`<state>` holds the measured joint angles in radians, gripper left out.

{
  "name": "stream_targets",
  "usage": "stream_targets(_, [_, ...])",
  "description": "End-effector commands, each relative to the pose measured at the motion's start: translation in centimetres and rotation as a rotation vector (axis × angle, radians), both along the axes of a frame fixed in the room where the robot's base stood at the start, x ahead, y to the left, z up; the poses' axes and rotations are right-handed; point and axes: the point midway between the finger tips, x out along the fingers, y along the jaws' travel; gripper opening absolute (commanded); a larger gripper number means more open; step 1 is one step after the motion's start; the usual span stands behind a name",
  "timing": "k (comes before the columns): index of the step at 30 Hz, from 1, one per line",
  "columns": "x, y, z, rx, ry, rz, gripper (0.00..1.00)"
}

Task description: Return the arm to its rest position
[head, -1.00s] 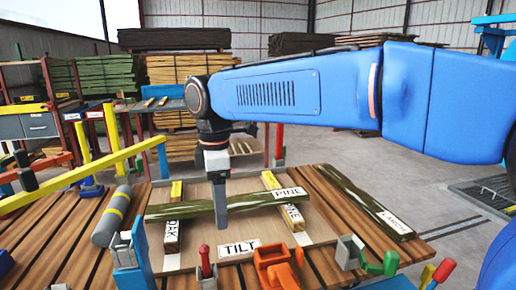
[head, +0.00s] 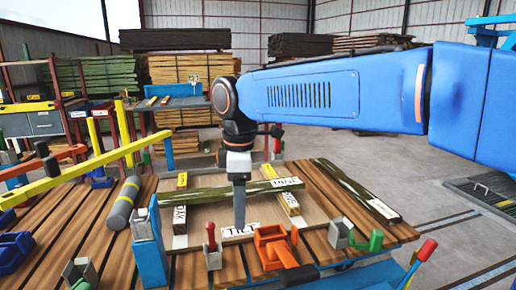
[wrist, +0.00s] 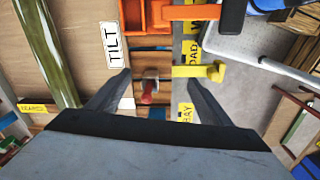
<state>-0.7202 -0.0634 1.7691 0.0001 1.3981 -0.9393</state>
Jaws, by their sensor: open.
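My gripper (head: 239,222) hangs pointing down over the front of the wooden tray (head: 210,240), with its tips in front of the TILT label (head: 254,229). In the wrist view its two fingers (wrist: 158,78) are spread with nothing between them. My blue arm reaches in from the right. The greenish PINE board (head: 210,194) lies across two shorter bearers, the OAK one (head: 180,230) at left and another (head: 288,203) at right. The board also shows at the left of the wrist view (wrist: 48,50), apart from the fingers. Height above the tray is hard to tell.
An orange clamp (head: 270,243), a red-handled clamp (head: 212,248) and a green-handled clamp (head: 366,240) line the slatted table's front edge. A LARCH board (head: 350,186) lies at right. A grey cylinder (head: 122,203) and a yellow bar (head: 75,178) are at left. Open floor lies right.

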Motion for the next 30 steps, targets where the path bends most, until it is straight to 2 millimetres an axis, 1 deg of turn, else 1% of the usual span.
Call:
stream_targets(1, [0.0,-1.1,0.0,0.004,-0.005,-0.031,0.73])
stream_targets(5, [-0.2,-3.7,-0.1,0.021,-0.02,-0.122,0.73])
stream_targets(8, [-0.4,-6.3,-0.3,0.037,-0.035,-0.212,0.73])
stream_targets(11, [-1.0,-9.6,-0.8,0.057,-0.053,-0.333,0.73])
stream_targets(12, [-1.3,-11.1,-1.1,0.067,-0.062,-0.391,0.73])
stream_targets(14, [-1.9,-13.4,-1.5,0.084,-0.076,-0.48,0.73])
stream_targets(15, [-2.4,-14.8,-1.9,0.093,-0.084,-0.538,0.73])
stream_targets(21, [-5.3,-21.3,-4.1,0.151,-0.132,-0.828,0.73])
stream_targets(24, [-7.1,-24.2,-5.4,0.181,-0.155,-0.971,0.73])
stream_targets(30, [-10.9,-28.9,-8.7,0.245,-0.204,-1.256,0.73])
